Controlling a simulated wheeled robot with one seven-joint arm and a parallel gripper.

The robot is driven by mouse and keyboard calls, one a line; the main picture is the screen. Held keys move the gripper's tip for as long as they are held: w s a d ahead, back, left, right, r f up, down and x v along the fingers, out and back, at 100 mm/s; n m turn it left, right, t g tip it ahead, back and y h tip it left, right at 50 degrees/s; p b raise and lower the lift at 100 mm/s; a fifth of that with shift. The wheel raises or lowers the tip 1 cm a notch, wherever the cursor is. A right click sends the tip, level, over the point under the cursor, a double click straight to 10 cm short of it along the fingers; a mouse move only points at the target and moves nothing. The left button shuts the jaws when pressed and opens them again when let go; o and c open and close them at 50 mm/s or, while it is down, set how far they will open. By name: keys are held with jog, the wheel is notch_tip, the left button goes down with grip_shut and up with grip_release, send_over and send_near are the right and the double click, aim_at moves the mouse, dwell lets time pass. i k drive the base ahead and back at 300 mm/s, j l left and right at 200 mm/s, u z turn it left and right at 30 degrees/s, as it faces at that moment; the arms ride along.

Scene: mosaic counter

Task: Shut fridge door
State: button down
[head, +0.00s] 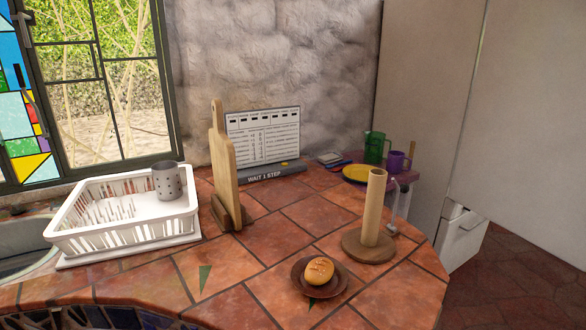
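A tall, plain beige panel (535,110) fills the right side of the head view. It looks like the fridge door standing swung out, but no handle shows on it. Its lower edge ends above the floor. Another tall beige surface (420,70) stands behind it to the left, perhaps the fridge's side. A narrow line runs between the two. A white box-like front (462,237) shows below the panel. The fridge's inside is hidden, and I cannot tell how wide the door is open. My gripper is not in view.
A tiled counter (140,292) fills the front and left. On it are a white dish rack (120,238), cutting board (224,160), wooden paper-towel holder (373,215) and bread roll (319,270) on a plate. Tiled floor (520,280) is clear at lower right.

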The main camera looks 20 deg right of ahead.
aim_at(521, 165)
jog(key=i+z, duration=0.2)
jog(key=z, duration=0.2)
jog(key=i+z, duration=0.2)
jog(key=z, duration=0.15)
jog(key=i+j+z, duration=0.1)
jog(key=z, duration=0.3)
jog(key=i+j+z, duration=0.2)
jog(key=z, duration=0.2)
jog(key=i, duration=0.1)
